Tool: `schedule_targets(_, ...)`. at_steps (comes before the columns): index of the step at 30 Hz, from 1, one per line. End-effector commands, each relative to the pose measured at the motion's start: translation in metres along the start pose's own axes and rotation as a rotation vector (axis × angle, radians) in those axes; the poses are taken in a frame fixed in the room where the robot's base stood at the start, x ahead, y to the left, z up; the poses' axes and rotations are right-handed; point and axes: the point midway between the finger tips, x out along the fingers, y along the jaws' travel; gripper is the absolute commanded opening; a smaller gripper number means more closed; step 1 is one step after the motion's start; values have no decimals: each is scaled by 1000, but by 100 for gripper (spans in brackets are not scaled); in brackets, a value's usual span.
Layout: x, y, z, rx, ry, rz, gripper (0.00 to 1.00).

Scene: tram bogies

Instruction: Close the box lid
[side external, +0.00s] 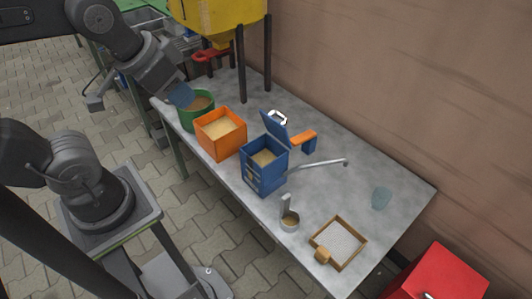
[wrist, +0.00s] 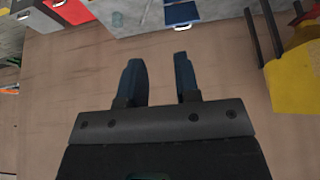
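The blue box (side external: 258,178) stands on the grey table with its top open and sand-coloured material inside. Its blue lid (side external: 273,130) stands raised at the back edge, with a white handle (side external: 278,117). At the top of the wrist view a blue panel, probably the lid (wrist: 180,13), shows with a white handle (wrist: 182,26). My gripper (side external: 181,96) is above the green bucket, to the left of the blue box and apart from it. In the wrist view my gripper (wrist: 158,68) has its two dark blue fingers spread with nothing between them.
A green bucket (side external: 197,118) and an orange box (side external: 221,146) stand left of the blue box. A yellow hopper (side external: 222,20) stands behind; a wall borders the table.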

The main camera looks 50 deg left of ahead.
Motion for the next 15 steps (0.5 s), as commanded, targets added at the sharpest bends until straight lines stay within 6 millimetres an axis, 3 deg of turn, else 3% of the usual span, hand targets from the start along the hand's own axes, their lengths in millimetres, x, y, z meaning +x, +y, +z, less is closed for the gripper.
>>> schedule_targets(5, -3, -3, -41, 142, -74, 2, 12)
schedule_targets(9, 4, -7, -90, 331, -165, 21, 0)
schedule_targets(15, 32, -15, -156, 604, -287, 82, 0)
